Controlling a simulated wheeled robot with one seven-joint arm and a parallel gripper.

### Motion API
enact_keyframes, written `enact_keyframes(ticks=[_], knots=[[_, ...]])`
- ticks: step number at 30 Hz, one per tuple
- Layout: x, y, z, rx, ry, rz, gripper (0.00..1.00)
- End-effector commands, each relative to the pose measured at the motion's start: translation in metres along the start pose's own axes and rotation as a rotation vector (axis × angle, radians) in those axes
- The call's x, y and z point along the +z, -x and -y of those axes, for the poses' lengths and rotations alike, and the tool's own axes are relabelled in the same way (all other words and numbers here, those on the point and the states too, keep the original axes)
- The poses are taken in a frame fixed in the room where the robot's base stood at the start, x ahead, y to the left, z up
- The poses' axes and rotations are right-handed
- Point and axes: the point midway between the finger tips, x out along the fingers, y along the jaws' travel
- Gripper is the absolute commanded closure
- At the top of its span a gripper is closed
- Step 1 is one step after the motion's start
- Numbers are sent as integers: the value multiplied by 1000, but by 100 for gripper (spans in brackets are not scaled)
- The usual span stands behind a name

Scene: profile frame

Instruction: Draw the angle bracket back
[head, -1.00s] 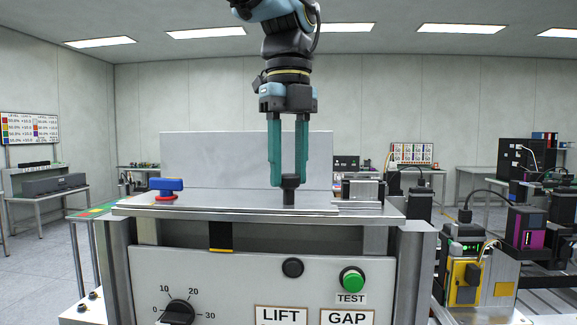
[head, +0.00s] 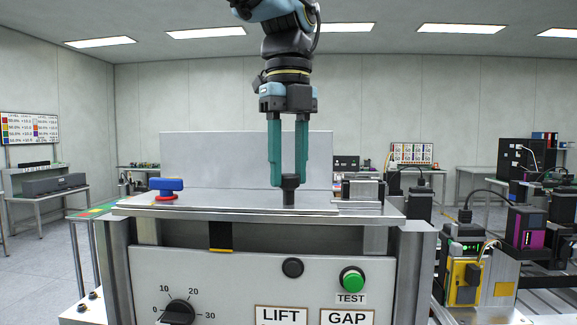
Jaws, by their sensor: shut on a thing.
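My gripper (head: 288,182) points straight down from above, its green fingers shut on a small dark upright post (head: 289,196) on top of the metal bench fixture (head: 225,206). The fingers hold the post's upper end; its lower part stands at the fixture's top plate. No part is clearly recognisable as an angle bracket, and I cannot tell whether the post belongs to one. A silver block-like part (head: 360,189) sits on the plate to the right of my gripper, apart from it.
A blue-handled, red-based knob (head: 166,187) stands at the plate's left. A pale upright panel (head: 225,160) rises behind. The front panel carries a dial (head: 178,313), a dark round knob (head: 292,268) and a green TEST button (head: 351,280). Black and yellow equipment (head: 465,275) stands at right.

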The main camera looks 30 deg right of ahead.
Motion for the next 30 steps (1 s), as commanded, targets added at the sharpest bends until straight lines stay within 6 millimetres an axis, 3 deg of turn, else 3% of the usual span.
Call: enact_keyframes(ticks=[20,21,28,30], knots=[[-13,0,-9,4,0,-3,100],[-13,0,-9,4,0,-4,56],[-12,0,-9,2,0,-2,31],[-12,0,-9,2,0,-1,30]])
